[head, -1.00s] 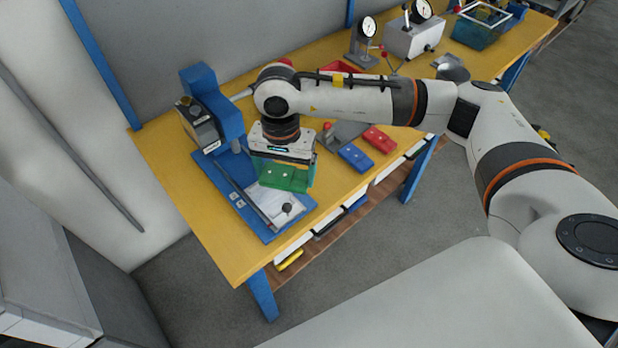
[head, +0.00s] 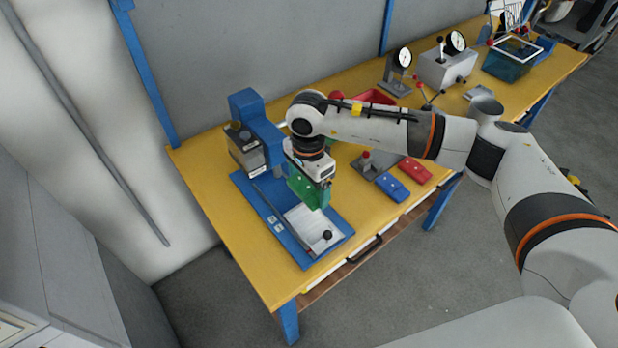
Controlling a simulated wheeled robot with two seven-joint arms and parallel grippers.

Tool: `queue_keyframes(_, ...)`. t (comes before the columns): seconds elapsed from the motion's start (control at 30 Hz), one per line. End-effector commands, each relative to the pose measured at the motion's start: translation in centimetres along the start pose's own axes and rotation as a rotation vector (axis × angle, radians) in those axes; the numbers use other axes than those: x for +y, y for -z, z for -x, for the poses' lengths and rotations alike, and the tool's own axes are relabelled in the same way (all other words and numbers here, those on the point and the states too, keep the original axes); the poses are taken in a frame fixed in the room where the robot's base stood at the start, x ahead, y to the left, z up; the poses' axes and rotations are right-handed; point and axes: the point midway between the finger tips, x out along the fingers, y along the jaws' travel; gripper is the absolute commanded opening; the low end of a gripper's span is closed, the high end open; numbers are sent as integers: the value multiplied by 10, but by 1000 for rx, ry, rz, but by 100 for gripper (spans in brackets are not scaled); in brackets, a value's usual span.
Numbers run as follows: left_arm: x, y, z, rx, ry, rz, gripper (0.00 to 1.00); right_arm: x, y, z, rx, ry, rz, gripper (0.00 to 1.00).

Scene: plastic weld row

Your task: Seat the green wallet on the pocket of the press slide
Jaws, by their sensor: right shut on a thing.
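The green wallet (head: 307,188) is held in my right gripper (head: 312,177), which is shut on it above the blue press base. The wallet hangs steeply tilted, with its broad face toward the camera. The press (head: 262,130) stands at the left of the yellow table, with a blue base (head: 262,222). The press slide (head: 307,225) is a pale plate with a dark knob at its front end. Its rear part and pocket are hidden behind the wallet and gripper. The wallet appears above the slide; I cannot tell whether they touch. My left gripper is not in view.
A blue wallet (head: 392,188) and a red wallet (head: 414,171) lie right of the press, beside a grey fixture (head: 367,166). A red bin (head: 374,97), dial gauges (head: 398,68) and a teal bin (head: 508,63) stand farther back. The table's front left is clear.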

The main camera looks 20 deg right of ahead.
Motion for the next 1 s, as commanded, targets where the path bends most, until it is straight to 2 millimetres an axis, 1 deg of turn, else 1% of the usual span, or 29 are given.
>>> queue_keyframes(0.03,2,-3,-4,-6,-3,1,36,0,0,-6,0,1,0,68)
queue_keyframes(0.17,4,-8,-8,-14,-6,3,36,0,0,-16,0,1,0,68)
queue_keyframes(1.0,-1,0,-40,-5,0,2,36,0,0,-84,0,0,0,68)
